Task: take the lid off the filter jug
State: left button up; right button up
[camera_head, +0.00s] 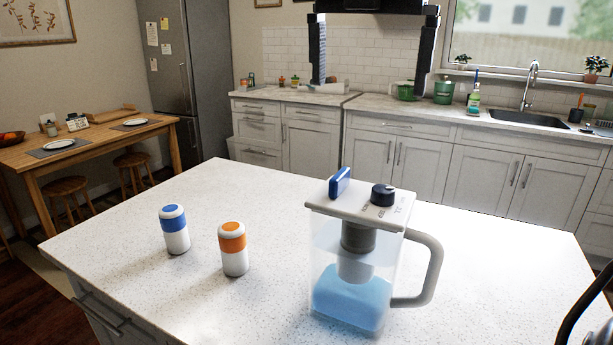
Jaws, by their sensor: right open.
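The filter jug (325,270) stands upright on the white speckled island counter. It is clear, with blue water low inside, a grey filter in the middle and a grey handle on its right side. Its pale flat lid (345,206) sits on top. The lid carries an upright blue tab (340,182) at its left and a black knob (383,194) at its right. My right gripper (370,88) is open and empty, its two dark fingers hanging wide apart at the top of the view, above and apart from the lid. My left gripper is not in view.
A white container with a blue band (174,230) and one with an orange band (233,249) stand left of the jug. A black curved object (585,305) shows at the lower right edge. The counter (480,270) right of the handle is clear.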

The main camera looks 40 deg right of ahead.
send_near(364, 196)
jog(key=shift+a+f+h, duration=0.15)
jog(key=shift+a+h, duration=0.05)
jog(key=shift+h, duration=0.1)
jog(key=shift+w+d+f, duration=0.1)
jog(key=shift+d+f, duration=0.05)
jog(key=shift+f, duration=1.45)
jog(key=shift+w+d+f, duration=0.15)
jog(key=shift+d+f, duration=0.05)
jog(key=shift+f, duration=1.4)
jog(key=c, duration=1)
jog(key=shift+o, duration=0.2)
jog(key=shift+r, duration=0.1)
